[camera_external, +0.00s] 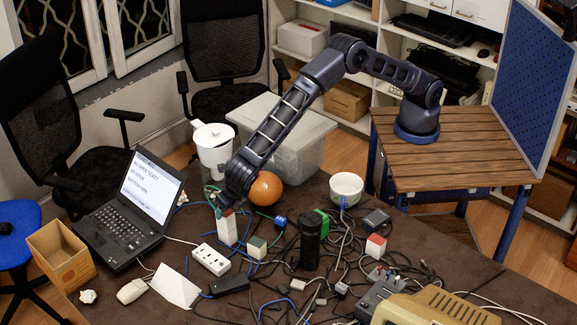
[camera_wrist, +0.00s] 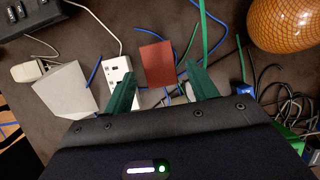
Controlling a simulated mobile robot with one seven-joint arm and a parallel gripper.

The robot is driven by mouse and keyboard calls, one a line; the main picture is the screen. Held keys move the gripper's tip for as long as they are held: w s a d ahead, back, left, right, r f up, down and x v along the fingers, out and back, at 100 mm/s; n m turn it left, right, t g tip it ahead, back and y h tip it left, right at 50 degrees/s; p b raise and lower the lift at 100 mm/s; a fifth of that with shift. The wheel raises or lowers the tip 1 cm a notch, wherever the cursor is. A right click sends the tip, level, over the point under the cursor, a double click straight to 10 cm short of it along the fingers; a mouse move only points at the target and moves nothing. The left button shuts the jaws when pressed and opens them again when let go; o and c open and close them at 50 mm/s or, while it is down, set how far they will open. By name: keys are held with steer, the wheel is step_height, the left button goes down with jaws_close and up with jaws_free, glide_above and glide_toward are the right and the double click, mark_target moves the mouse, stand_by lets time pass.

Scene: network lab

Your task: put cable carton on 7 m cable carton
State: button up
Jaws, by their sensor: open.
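A tall white carton with a red top (camera_external: 228,230) stands upright on the dark table. My gripper (camera_external: 223,207) is open right at its top. In the wrist view the carton's red top (camera_wrist: 157,62) shows between the two green fingers of my gripper (camera_wrist: 161,73); I cannot tell whether they touch it. A shorter white carton with a dark green top (camera_external: 256,248) stands just right of it. Another short white carton with a red top (camera_external: 375,247) stands farther right among cables. No carton label is readable, so I cannot tell which is the 7 m one.
A white power strip (camera_external: 210,259), a folded white card (camera_external: 176,286) and a laptop (camera_external: 128,209) lie to the left. An orange ball (camera_external: 265,188) and a white bowl (camera_external: 346,187) stand behind. A black cylinder (camera_external: 310,242) and tangled cables crowd the middle.

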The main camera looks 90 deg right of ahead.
steer(key=v, duration=0.5)
steer(key=shift+a+r, duration=0.1)
steer(key=shift+r, duration=0.25)
steer(key=shift+r, duration=0.1)
steer(key=s+d+r+m, duration=0.3)
steer(key=d+r, duration=0.6)
steer(key=s+d+r+m, duration=0.2)
steer(key=d+r+m, duration=0.2)
steer(key=d+r, duration=0.5)
steer(key=s+d+r+m+y, duration=0.1)
steer(key=s+d+r+m, duration=0.2)
steer(key=s+d+r, duration=0.3)
steer(key=s+d+r+m, duration=0.3)
steer(key=s+d+r, duration=0.15)
steer(key=d, duration=0.35)
steer(key=s+d+r+m+y, duration=0.1)
steer(key=s+d+m, duration=0.2)
steer(key=s+d, duration=0.5)
steer(key=s+d+r+m, duration=0.2)
steer(key=s+d+m, duration=0.25)
steer(key=s, duration=0.55)
steer(key=s+d+f+m, duration=0.3)
steer(key=s, duration=0.6)
steer(key=s+d+f+m+t+y, duration=0.1)
steer(key=s+d+f+m, duration=0.2)
steer(key=s, duration=0.6)
steer(key=shift+s+d, duration=0.3)
